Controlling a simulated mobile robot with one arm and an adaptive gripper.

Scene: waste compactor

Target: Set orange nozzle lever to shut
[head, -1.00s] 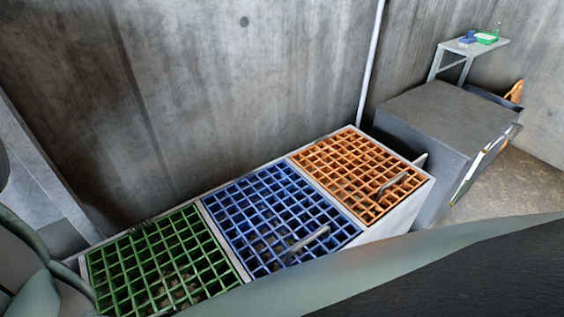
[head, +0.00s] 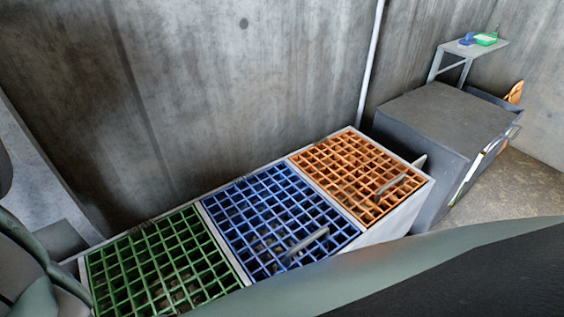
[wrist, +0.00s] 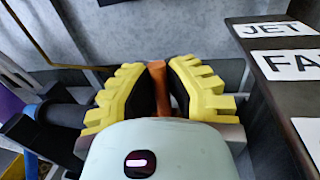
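In the wrist view, my gripper (wrist: 158,95) has two yellow ribbed fingers with dark inner pads, one on each side of an orange lever (wrist: 157,72). The pads appear to press against the lever with no clear gap. The lever's lower part and its pivot are hidden by the fingers and my gripper's body. At the right, a dark panel carries white labels: JET (wrist: 279,30), FAN (wrist: 290,64), partly cut off, and a third label (wrist: 309,132) whose text I cannot read. The head view does not show my gripper or the lever.
In the wrist view, black cylindrical parts (wrist: 40,138) and a blue piece (wrist: 30,109) lie close at the left. In the head view, green (head: 160,262), blue (head: 275,215) and orange (head: 355,172) grates stand along a concrete wall, beside a grey box (head: 445,120).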

